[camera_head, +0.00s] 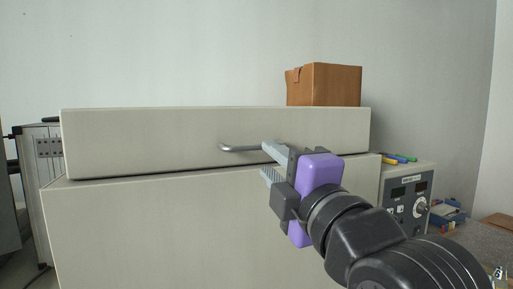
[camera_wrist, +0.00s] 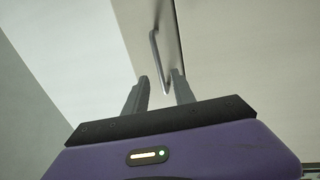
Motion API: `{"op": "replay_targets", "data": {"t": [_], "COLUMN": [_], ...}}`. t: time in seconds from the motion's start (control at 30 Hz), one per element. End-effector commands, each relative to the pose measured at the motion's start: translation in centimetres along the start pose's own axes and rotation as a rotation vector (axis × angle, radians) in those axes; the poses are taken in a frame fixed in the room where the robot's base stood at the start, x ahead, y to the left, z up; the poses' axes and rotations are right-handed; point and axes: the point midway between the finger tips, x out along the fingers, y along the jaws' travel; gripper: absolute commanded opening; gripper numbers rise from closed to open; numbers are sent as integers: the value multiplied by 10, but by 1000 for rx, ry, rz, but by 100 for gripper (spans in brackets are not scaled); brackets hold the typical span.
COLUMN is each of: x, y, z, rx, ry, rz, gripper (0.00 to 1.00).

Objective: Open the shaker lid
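The shaker is a large pale cabinet (camera_head: 180,235) with a thick lid (camera_head: 140,140) lying across its top. A thin dark line runs between lid and body; I cannot tell whether the lid is slightly raised. A grey bar handle (camera_head: 236,149) sits on the lid's front face. My gripper (camera_head: 267,161) is in front of the lid at the handle's right end, with its fingers apart, one above the other. In the wrist view, the handle (camera_wrist: 154,50) reaches down between the fingertips (camera_wrist: 160,82); I cannot see contact. The upper finger hides part of the handle's right end.
A brown cardboard box (camera_head: 330,85) appears above the lid's back right edge. Right of the shaker stands a grey instrument (camera_head: 407,198) with a knob and displays, with coloured pens (camera_head: 400,158) on top. Another device (camera_head: 48,150) stands at the left. The space before the shaker's left front is clear.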

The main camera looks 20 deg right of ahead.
Motion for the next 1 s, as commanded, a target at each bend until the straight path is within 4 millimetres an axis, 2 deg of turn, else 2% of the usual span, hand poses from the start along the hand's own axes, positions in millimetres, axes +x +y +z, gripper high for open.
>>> {"op": "replay_targets", "data": {"t": [0.43, 0.6, 0.87, 1.0], "x": [62, 72, 73, 73], "y": [1, 1, 1, 0], "z": [0, 0, 0, 0], "rx": [2, 3, 3, 3], "ry": [1, 0, 0, 0], "rz": [0, 2, 2, 2], "gripper": [31, 31, 31, 6]}}
